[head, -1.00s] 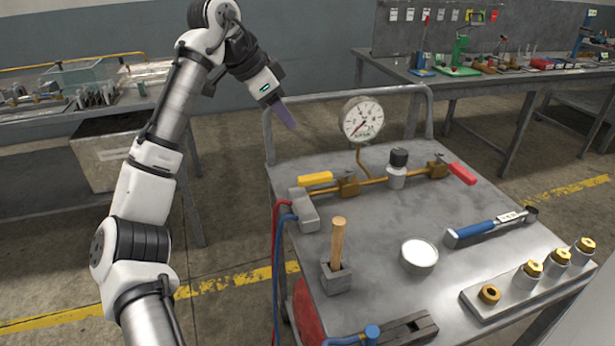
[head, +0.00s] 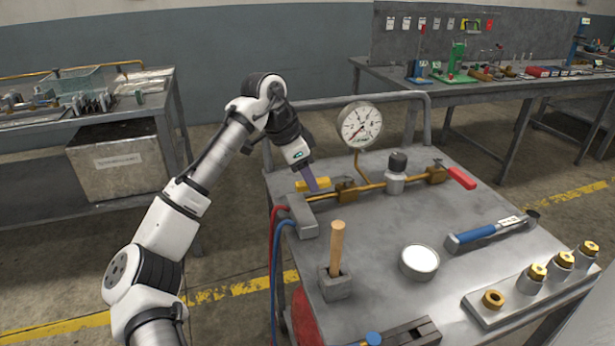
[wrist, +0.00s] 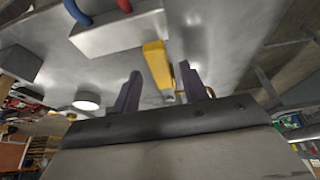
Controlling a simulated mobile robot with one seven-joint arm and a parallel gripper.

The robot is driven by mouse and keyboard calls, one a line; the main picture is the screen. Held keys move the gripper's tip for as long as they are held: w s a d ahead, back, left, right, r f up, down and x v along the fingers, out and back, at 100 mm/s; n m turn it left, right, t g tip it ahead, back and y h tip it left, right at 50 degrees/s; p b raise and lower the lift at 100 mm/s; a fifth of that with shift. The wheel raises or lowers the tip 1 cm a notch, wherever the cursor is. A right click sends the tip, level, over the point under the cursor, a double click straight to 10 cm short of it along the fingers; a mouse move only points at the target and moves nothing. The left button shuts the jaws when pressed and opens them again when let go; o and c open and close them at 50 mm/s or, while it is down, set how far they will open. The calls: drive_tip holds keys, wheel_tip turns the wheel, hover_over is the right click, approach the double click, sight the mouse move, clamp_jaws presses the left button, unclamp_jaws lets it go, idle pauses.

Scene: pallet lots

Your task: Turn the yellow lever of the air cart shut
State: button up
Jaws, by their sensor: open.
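The yellow lever (head: 313,184) is on the brass pipe at the left of the air cart (head: 375,222). It lies along the pipe, partly hidden behind my fingers in the head view. My gripper (head: 309,177) is at the lever, with its purple fingers pointing down. In the wrist view, the yellow lever (wrist: 158,65) runs from the upper middle toward the gap between the two fingers (wrist: 163,90), which are apart. I cannot tell whether either finger touches the lever. The red lever (head: 461,178) is at the pipe's right end.
The pressure gauge (head: 360,123) stands behind the pipe, close to my gripper. A grey block (head: 302,215) with red and blue hoses is just in front of it. A wooden-handled tool (head: 337,247), a white-topped round tin (head: 419,262) and a blue-handled wrench (head: 478,233) stand or lie further forward.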

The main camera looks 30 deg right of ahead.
drive_tip(key=shift+d+f, duration=0.15)
drive_tip(key=shift+f, duration=0.2)
drive_tip(key=shift+c, duration=0.3)
clamp_jaws()
drive_tip(key=shift+s+r+p, duration=0.1)
drive_tip(key=shift+p, duration=0.2)
